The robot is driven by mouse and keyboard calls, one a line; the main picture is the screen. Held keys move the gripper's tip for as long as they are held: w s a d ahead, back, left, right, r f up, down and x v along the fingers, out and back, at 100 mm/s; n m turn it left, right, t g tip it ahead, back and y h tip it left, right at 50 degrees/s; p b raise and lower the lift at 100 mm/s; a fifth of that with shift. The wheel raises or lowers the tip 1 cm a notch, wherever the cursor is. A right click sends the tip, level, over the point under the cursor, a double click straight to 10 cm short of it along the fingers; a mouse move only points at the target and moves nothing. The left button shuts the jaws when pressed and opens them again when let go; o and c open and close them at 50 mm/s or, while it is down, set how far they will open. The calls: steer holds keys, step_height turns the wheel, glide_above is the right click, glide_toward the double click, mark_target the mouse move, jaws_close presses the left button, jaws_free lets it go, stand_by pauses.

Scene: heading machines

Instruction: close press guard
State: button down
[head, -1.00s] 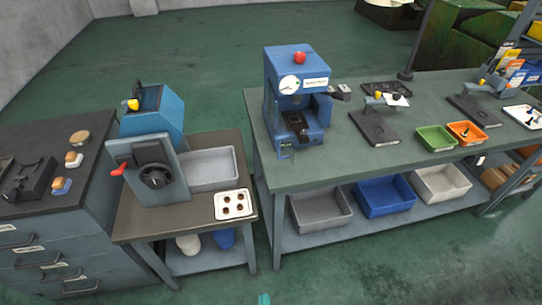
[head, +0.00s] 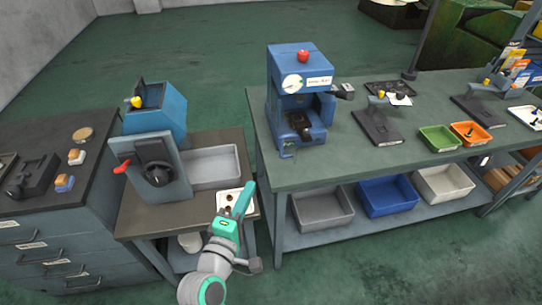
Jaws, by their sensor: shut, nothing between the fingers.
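The blue press (head: 300,70) stands on the left end of the long green-grey bench, with a red knob on top and a round dial on its front. Its front opening is uncovered, and a dark block (head: 299,122) shows inside. A small dark part (head: 345,91) sticks out at its right side; I cannot tell whether this is the guard. A thin small panel (head: 288,149) stands at its lower front left. My gripper (head: 246,192) is shut and empty, in front of and left of the press, apart from it, over the small table's white tray.
The white tray (head: 223,200) is partly hidden by my arm. A blue-grey machine (head: 155,165) with a red handle and a grey bin (head: 212,167) share that table. Right of the press are a dark stand (head: 376,128), a green bin (head: 437,139) and an orange bin (head: 468,132).

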steer(key=d+r+x, duration=0.2)
steer(key=x, duration=1.1)
steer(key=shift+s+d+h, duration=0.2)
steer(key=shift+s+h, duration=0.1)
